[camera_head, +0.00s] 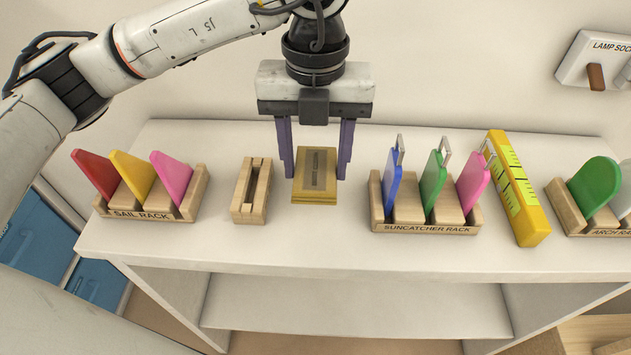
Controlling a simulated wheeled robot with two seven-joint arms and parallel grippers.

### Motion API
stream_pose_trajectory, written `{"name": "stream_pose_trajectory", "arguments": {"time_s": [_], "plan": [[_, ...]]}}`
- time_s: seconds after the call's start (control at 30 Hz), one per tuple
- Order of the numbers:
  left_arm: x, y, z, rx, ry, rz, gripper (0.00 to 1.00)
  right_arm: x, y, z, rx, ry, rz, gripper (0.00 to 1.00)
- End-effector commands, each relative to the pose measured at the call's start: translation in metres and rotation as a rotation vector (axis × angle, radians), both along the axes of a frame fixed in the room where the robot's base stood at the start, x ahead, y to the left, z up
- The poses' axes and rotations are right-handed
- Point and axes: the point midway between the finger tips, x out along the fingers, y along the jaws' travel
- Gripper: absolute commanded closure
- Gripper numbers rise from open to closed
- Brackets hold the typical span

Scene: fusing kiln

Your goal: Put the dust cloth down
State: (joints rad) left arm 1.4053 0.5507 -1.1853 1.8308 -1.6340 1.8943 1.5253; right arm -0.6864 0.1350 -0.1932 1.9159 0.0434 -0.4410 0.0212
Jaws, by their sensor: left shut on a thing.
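I cannot tell whether the cloth's underside touches the table top. My right gripper is not in view.
On the white table (290,238), a small slotted wooden stand (250,205) is left of the cloth, then the sail rack (150,216). To the right are the suncatcher rack (425,229), a yellow level-like bar (518,190) and the arch rack (566,208). The front strip is clear.

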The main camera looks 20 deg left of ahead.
Motion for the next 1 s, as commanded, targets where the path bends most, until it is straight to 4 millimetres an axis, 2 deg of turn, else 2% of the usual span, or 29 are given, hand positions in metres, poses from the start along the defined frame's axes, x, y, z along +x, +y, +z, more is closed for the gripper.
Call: {"name": "stream_pose_trajectory", "arguments": {"time_s": [0.23, 0.43, 0.8, 0.83, 0.93, 1.0], "plan": [[0.000, 0.000, -0.022, -0.001, 0.002, -0.001, 0.68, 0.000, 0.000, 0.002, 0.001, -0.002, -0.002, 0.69], [0.000, 0.000, -0.048, 0.001, 0.001, -0.002, 0.68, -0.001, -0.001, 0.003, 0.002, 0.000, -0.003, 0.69], [0.000, 0.000, -0.055, -0.001, -0.001, -0.003, 0.68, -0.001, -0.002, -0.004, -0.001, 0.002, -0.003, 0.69], [0.000, 0.000, -0.053, -0.001, -0.001, -0.003, 0.47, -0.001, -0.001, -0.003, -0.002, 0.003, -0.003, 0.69], [0.000, 0.000, -0.053, -0.001, -0.001, -0.003, 0.31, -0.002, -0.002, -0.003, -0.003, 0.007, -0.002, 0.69], [0.000, 0.000, -0.053, -0.001, -0.001, -0.003, 0.31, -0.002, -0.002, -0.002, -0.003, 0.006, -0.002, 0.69]]}}
